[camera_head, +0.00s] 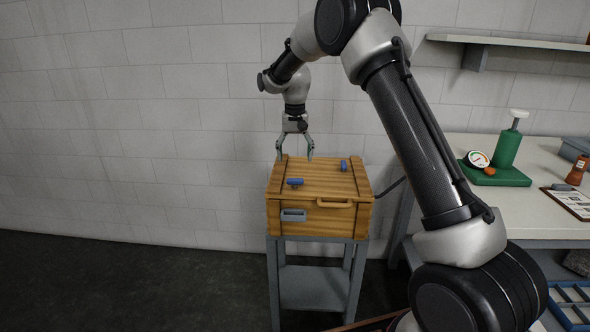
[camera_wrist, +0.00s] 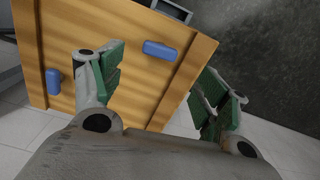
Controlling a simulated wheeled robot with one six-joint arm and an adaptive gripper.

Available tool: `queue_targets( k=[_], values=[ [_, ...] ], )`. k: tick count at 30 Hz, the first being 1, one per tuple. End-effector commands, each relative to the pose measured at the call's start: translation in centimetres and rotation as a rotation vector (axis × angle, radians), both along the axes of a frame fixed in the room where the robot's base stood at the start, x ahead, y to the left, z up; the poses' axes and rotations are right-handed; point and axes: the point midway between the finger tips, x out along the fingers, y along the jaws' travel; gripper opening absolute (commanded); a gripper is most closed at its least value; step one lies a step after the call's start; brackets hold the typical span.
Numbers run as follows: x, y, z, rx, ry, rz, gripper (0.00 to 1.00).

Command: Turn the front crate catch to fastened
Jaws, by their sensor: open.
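The wooden crate (camera_head: 317,220) stands on a grey stand and has two blue catches on its lid. The front catch (camera_head: 295,182) is near the front left of the lid, lying roughly along the front edge; it also shows in the wrist view (camera_wrist: 160,50). The other catch (camera_head: 344,165) is farther back and right, turned roughly front to back; it also shows in the wrist view (camera_wrist: 53,81). My gripper (camera_head: 294,156) is open and empty above the lid's back left part, pointing down. In the wrist view its green-padded fingers (camera_wrist: 160,80) are spread apart, touching neither catch.
The crate's front has a grey-blue fitting (camera_head: 293,215) and a wooden handle (camera_head: 334,204). A block wall (camera_head: 150,140) is behind. At right, a workbench (camera_head: 470,150) holds a green pump (camera_head: 507,150) and a clipboard (camera_head: 570,201). The floor left of the stand is clear.

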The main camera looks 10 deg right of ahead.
Motion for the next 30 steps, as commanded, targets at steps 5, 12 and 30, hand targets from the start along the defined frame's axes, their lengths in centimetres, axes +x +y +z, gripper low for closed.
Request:
queue_targets(
  k=[5,12,30],
  values=[
    [0.0,0.0,2.6,0.0,-0.001,0.0,0.75],
    [-0.1,0.0,3.4,-0.001,0.002,0.0,0.75],
    [-9.8,-3.1,2.1,-0.009,0.085,0.235,0.75]
  ],
)
